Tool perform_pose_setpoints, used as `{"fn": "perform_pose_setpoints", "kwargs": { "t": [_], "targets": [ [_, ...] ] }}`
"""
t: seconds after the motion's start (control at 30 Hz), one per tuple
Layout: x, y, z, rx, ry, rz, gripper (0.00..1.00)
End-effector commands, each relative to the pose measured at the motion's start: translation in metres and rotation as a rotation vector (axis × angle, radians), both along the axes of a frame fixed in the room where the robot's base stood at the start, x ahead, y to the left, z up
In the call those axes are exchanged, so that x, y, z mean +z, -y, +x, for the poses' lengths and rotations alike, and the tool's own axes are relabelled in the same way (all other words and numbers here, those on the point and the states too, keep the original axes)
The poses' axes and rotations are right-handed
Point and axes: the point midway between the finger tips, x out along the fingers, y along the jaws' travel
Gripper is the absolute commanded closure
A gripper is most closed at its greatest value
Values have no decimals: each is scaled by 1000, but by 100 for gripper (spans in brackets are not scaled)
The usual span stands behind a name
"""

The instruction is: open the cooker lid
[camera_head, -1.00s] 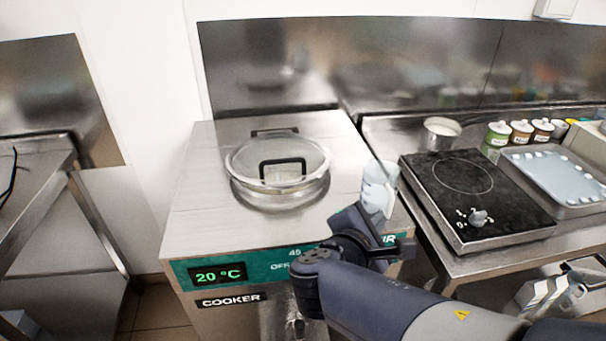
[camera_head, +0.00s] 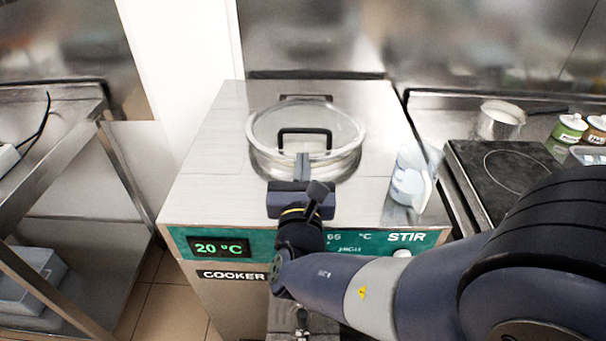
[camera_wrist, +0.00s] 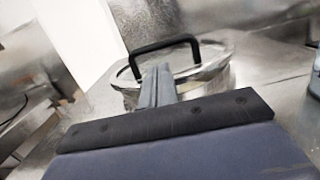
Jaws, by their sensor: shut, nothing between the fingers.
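The cooker (camera_head: 205,185) is a steel box with a green front panel reading 20 °C. Its round glass lid (camera_head: 262,125) lies closed on the steel rim in the top, with a black bar handle (camera_head: 305,131) standing up across it. The handle also shows in the wrist view (camera_wrist: 165,43), just beyond the fingers. My gripper (camera_head: 302,158) is shut and empty at the near edge of the lid, its fingers pointing toward the handle. In the wrist view the fingers (camera_wrist: 158,72) overlap the near rim; I cannot tell whether they touch it.
A clear measuring jug (camera_head: 410,178) stands on the cooker top, right of the lid. A black hotplate (camera_head: 490,170), a small pot (camera_head: 501,122) and lidded jars (camera_head: 567,133) are on the counter at right. The cooker top left of the lid is clear.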

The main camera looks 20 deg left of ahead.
Motion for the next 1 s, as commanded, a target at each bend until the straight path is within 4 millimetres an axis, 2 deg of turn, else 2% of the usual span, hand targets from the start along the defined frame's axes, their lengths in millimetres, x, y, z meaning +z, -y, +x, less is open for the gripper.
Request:
{"fn": "perform_pose_setpoints", "kwargs": {
  "t": [0.1, 0.3, 0.77, 1.0],
  "targets": [
    [3, -4, 22, -3, -1, -1, 100],
    [6, -9, 43, -2, -1, 1, 100],
    [6, -11, 48, -1, -1, 1, 100],
    [14, -11, 49, -2, -18, -4, 100]
  ]
}}
